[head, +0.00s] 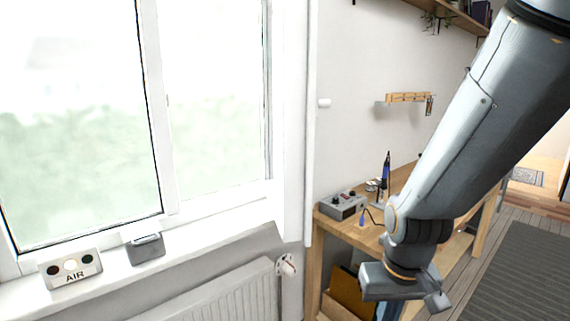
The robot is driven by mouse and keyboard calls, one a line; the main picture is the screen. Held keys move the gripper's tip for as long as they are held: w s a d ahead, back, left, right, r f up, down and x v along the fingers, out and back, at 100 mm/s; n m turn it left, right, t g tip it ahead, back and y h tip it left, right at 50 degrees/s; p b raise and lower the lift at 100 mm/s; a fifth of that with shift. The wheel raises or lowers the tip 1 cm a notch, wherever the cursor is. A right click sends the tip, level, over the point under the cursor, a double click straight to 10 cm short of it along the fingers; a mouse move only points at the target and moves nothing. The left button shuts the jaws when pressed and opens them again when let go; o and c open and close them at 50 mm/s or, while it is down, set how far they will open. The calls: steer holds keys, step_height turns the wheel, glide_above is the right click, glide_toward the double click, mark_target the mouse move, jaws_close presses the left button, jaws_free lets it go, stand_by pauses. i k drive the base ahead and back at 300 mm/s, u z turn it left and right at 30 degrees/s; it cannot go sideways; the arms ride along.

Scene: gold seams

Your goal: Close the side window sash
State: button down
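The window fills the left side of the head view, with a large left pane (75,120) and a narrower right section (215,100). My gripper (405,296) hangs low at the right, in front of the workbench and apart from the window. Its fingers are not clear, so its opening cannot be judged.
On the sill stand a white box marked AIR (71,268) and a small grey box (146,249). A radiator (215,299) is below. The wooden workbench (336,227) holds a grey control box (343,206). Floor with a dark rug (515,275) is open at right.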

mark_target(289, 28)
steer(key=z, duration=1.9)
steer(key=i, duration=1.3)
steer(key=u, duration=3.2)
